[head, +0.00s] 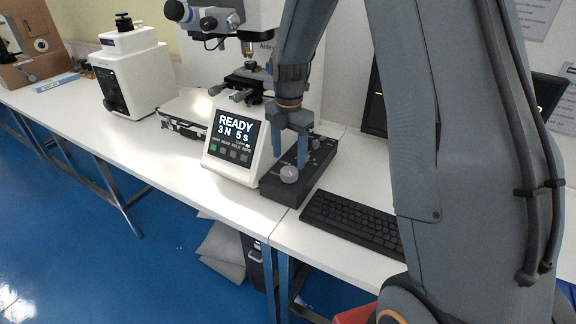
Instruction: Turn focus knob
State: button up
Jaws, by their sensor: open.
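A round light-grey knob (289,175), which looks like the focus knob, stands on the near end of a black control box (270,194) on the white bench. My gripper (290,162) points down over the box with its two blue fingers apart. In the picture the fingertips come down just above and to either side of the knob. I cannot tell whether they touch it or how far behind it they are. The arm and gripper hide part of the box's far end.
A tester display (234,140) reading "READY 3 N 5 s" stands close left of the box, with a microscope-like machine behind. A black keyboard (352,222) lies to the right. A white instrument (135,75) is farther left. The bench front (225,200) is clear.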

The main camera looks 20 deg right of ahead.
aim_at(289, 171)
jog(key=shift+r+b, duration=0.3)
jog(key=shift+r, duration=1.2)
jog(key=shift+s, duration=0.2)
jog(key=s+m+t, duration=0.1)
jog(key=s+m, duration=2)
jog(key=m, duration=0.4)
jog(key=shift+s+a+f, duration=0.2)
jog(key=shift+s+f, duration=0.1)
jog(key=shift+c, duration=0.3)
